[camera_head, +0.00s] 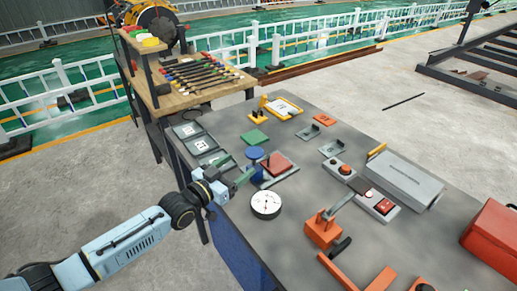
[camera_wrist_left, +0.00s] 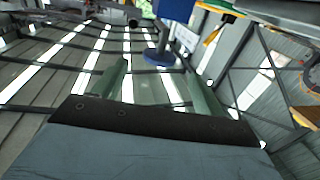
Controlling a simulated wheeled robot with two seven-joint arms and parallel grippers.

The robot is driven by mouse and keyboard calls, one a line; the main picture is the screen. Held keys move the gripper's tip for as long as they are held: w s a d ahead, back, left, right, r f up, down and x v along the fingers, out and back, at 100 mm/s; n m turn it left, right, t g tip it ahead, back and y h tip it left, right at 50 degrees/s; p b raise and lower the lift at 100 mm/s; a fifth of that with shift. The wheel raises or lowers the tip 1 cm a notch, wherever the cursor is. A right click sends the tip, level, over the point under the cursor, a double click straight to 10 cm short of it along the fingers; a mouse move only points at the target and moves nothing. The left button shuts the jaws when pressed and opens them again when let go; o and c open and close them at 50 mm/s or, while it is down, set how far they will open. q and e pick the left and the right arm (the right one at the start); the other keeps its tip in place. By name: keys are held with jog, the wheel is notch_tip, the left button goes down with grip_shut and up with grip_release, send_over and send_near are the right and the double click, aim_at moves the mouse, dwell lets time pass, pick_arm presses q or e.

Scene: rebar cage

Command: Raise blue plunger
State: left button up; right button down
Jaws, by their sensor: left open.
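The blue plunger shows as a round blue cap (camera_head: 254,153) at the left part of the grey table, with more blue lower down, partly hidden by my gripper. My left gripper (camera_head: 240,169), with green fingers, reaches in from the left and is open close beside the plunger. In the left wrist view a blue disc (camera_wrist_left: 158,58) on a thin stem appears between and beyond the open fingertips of my left gripper (camera_wrist_left: 156,72), with a blue block (camera_wrist_left: 176,9) at the top edge. I cannot tell whether the fingers touch it. My right gripper is not in view.
A red block (camera_head: 278,164) on a grey plate stands just right of the plunger. A white dial (camera_head: 266,204) lies in front, and a green square (camera_head: 255,137) behind. An orange clamp-like part (camera_head: 322,229) and a grey box (camera_head: 405,179) stand farther right.

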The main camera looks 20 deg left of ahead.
aim_at(258, 149)
pick_arm(q)
jog(key=b+x, duration=0.1)
jog(key=x, duration=0.8)
jog(key=shift+w+d, duration=0.2)
jog(key=shift+w, duration=0.15)
jog(key=c, duration=1.4)
notch_tip(258, 149, up, 3)
jog(key=shift+f+p, duration=0.2)
jog(key=shift+p, duration=0.65)
jog(key=shift+w, duration=0.1)
jog(key=shift+o, duration=0.2)
jog(key=o, duration=1.1)
jog(key=shift+o, duration=1.3)
